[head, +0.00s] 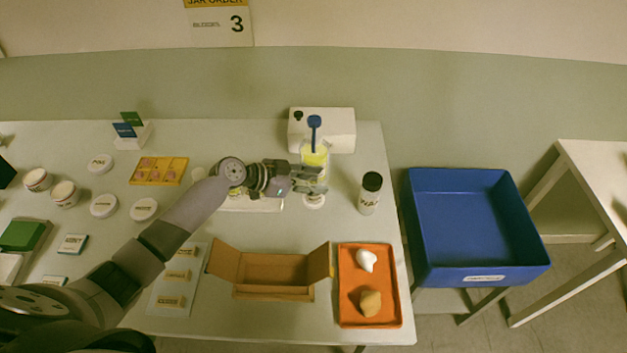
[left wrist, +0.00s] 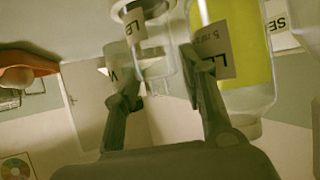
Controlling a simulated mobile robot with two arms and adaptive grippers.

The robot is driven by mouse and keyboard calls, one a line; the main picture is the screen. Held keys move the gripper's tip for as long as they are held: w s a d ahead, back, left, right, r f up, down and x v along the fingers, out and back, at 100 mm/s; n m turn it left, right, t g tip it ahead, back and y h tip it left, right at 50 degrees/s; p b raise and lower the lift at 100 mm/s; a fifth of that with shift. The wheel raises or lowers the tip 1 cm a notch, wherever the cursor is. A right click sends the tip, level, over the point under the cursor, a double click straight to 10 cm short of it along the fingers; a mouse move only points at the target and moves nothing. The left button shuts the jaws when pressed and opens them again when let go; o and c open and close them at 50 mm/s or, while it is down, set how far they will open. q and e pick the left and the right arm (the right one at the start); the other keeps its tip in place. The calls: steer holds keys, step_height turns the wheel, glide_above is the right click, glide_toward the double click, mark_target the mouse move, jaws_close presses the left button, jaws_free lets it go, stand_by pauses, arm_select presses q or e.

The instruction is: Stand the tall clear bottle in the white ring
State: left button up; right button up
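My left gripper (head: 311,180) reaches over the back right of the table, its fingers spread. In the left wrist view the gripper (left wrist: 162,75) has a clear glass vessel (left wrist: 155,68) with a label between or just beyond its fingertips; I see no clear contact. A larger clear bottle with yellow contents (left wrist: 243,50) is beside the right finger; it also shows behind the gripper in the head view (head: 314,157). A small white round piece (head: 314,201) lies just in front of the gripper; I cannot tell if it is the ring. My right gripper is not in view.
A labelled bottle with a black cap (head: 370,193) stands to the right. A white block (head: 341,131) is behind. An open cardboard box (head: 272,290) and an orange tray (head: 345,318) are in front. A blue bin (head: 470,228) is beyond the table's right edge.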

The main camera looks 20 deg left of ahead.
arm_select(q)
steer(key=shift+r, duration=0.1)
steer(key=shift+a+r, duration=0.1)
steer(key=shift+r, duration=0.05)
steer(key=b+v, duration=0.3)
steer(key=v, duration=0.8)
steer(key=shift+s+a, duration=0.3)
